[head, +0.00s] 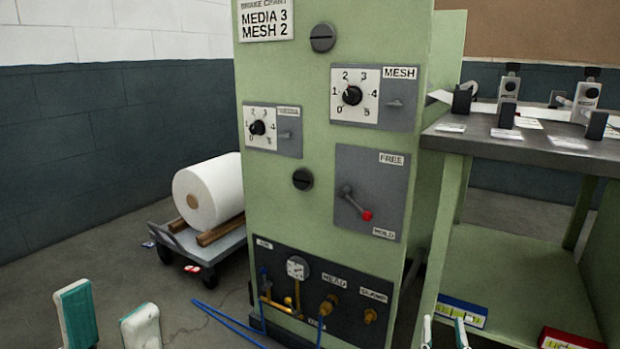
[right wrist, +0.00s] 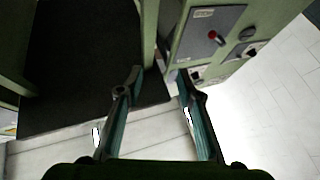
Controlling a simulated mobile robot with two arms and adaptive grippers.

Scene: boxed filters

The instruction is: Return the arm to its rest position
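My left gripper (head: 110,318) shows at the bottom left of the head view, its two pale and teal fingers apart with nothing between them. My right gripper (head: 444,334) shows only as fingertips at the bottom edge, right of the green cabinet (head: 320,190). In the right wrist view my right gripper (right wrist: 158,82) has its fingers wide apart and empty. The cabinet's lever (head: 357,203) has a red knob and slants down right toward the HOLD label; it also shows in the right wrist view (right wrist: 217,38), apart from the fingers.
The cabinet carries a MESH dial (head: 352,95), a MEDIA dial (head: 257,128) and a fittings panel (head: 345,310). A white roll (head: 208,188) lies on a cart (head: 222,243) at left. A grey-topped bench (head: 475,141) stands at right, with boxes on its lower shelf. Blue hoses (head: 228,322) cross the floor.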

